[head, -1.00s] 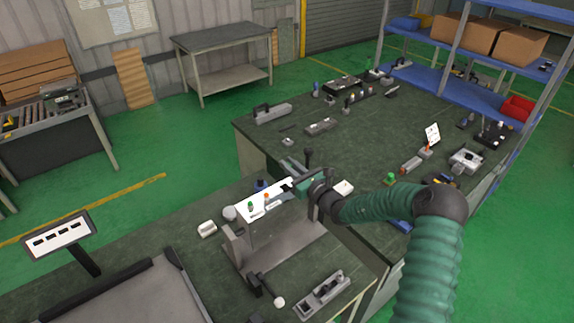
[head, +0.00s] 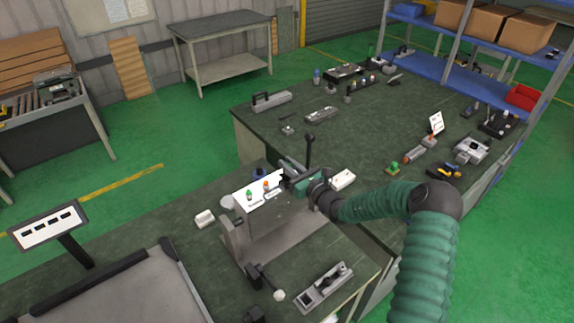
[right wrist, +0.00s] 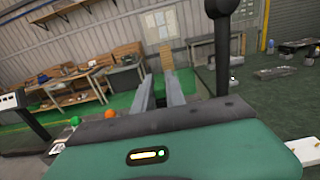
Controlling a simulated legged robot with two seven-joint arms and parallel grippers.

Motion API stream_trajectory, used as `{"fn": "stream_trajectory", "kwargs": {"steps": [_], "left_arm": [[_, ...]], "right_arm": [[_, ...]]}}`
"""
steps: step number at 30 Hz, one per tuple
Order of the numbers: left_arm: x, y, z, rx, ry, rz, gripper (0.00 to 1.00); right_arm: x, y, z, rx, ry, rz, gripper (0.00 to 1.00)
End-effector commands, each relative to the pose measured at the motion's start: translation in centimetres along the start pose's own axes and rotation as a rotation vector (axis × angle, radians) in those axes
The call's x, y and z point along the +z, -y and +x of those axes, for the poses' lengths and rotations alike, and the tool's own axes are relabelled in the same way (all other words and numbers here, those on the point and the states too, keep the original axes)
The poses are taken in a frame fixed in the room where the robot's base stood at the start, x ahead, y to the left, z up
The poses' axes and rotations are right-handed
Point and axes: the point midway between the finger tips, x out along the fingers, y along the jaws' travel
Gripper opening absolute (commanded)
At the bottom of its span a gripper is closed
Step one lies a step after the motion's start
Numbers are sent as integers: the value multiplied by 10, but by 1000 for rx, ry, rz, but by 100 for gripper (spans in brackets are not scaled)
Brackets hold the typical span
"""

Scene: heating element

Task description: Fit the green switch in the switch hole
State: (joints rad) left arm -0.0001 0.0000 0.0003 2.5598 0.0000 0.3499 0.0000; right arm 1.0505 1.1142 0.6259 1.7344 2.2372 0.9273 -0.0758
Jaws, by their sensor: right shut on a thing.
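A tilted white panel (head: 243,205) stands on a grey stand (head: 236,238) on the near bench. A green switch-like piece (head: 249,194) and an orange one (head: 266,186) stand on it side by side. Both also show left of the fingers in the right wrist view, green (right wrist: 75,120) and orange (right wrist: 110,115). My right gripper (head: 285,178) is at the panel's right end, right of the orange piece. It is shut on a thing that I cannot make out. Its two grey fingers (right wrist: 160,90) show in the right wrist view. The switch hole is not clear. My left gripper is not in view.
A second green piece (head: 393,168) stands on the far bench (head: 370,120) near a red-topped grey part (head: 415,157). A black lever (head: 310,150) stands upright beside my right gripper. A white block (head: 204,219) and a grey switch box (head: 325,287) lie nearby.

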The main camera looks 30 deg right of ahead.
Motion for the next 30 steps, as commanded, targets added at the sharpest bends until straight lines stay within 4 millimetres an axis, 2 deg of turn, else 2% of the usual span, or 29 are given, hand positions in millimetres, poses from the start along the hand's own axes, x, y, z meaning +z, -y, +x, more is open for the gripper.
{"fn": "stream_trajectory", "kwargs": {"steps": [12, 30], "left_arm": [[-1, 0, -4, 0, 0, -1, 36], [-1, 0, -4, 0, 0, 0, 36]], "right_arm": [[1, -10, -1, 2, 1, -7, 0], [0, -10, -1, 2, 2, -9, 0]]}}
